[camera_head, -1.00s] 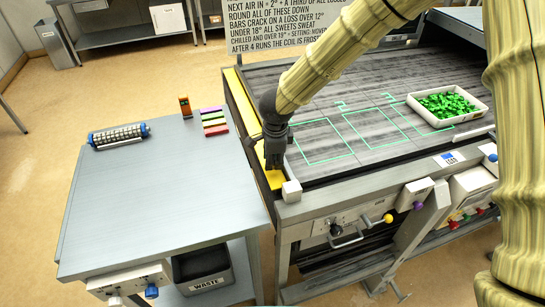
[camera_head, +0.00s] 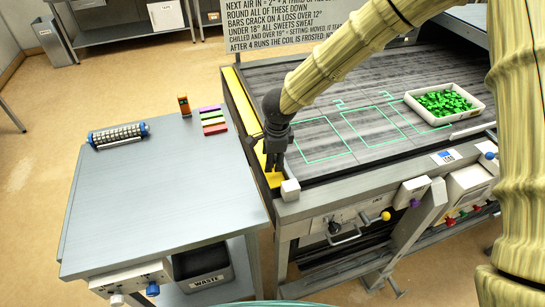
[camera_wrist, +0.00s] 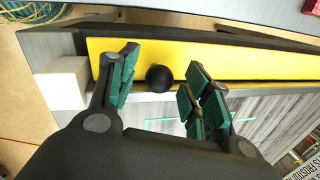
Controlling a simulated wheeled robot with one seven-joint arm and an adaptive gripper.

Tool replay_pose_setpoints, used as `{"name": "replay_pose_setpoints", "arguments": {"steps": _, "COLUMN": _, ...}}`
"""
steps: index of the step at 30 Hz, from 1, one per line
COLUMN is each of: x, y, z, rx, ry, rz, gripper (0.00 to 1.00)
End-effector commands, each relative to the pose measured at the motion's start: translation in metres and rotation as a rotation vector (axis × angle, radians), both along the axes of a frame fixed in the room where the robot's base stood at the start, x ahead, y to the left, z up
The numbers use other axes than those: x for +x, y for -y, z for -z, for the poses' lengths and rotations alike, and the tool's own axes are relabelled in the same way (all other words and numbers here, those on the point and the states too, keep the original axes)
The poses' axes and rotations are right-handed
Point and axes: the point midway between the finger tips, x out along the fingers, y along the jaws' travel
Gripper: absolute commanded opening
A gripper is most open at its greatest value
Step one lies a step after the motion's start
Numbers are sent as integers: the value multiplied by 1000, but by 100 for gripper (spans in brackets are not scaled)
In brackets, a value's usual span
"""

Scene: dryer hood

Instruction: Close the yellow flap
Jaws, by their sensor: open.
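The yellow flap (camera_head: 246,103) is a long strip along the left edge of the dryer bed. In the wrist view the yellow flap (camera_wrist: 240,62) runs across the upper part, with a round black knob (camera_wrist: 159,78) at its lower edge. My gripper (camera_head: 273,166) points down at the flap's near end. In the wrist view my gripper (camera_wrist: 158,84) is open, with one green-padded finger on each side of the knob and gaps between them. I cannot tell how far the fingertips are above the flap. The knob is hidden in the head view.
A white block (camera_head: 290,190) sits at the bed's near left corner, close to my gripper. A white tray of green pieces (camera_head: 445,103) stands on the bed at right. A grey table (camera_head: 160,205) stands left of the dryer, holding a roller (camera_head: 118,135) and coloured bars (camera_head: 213,119).

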Motion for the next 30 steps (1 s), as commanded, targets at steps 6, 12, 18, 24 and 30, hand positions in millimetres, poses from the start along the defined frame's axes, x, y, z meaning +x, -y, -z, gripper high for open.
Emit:
{"name": "replay_pose_setpoints", "arguments": {"steps": 6, "x": -3, "y": 2, "z": -19, "rx": 2, "ry": 1, "rz": 2, "gripper": 49}}
{"name": "replay_pose_setpoints", "arguments": {"steps": 12, "x": -9, "y": 5, "z": -55, "rx": 4, "ry": 2, "rz": 3, "gripper": 49}}
{"name": "replay_pose_setpoints", "arguments": {"steps": 18, "x": -16, "y": 8, "z": -88, "rx": 3, "ry": 2, "rz": 2, "gripper": 49}}
{"name": "replay_pose_setpoints", "arguments": {"steps": 24, "x": -20, "y": 10, "z": -110, "rx": 1, "ry": 0, "rz": 2, "gripper": 49}}
{"name": "replay_pose_setpoints", "arguments": {"steps": 30, "x": -21, "y": 11, "z": -117, "rx": 1, "ry": 0, "rz": 2, "gripper": 49}}
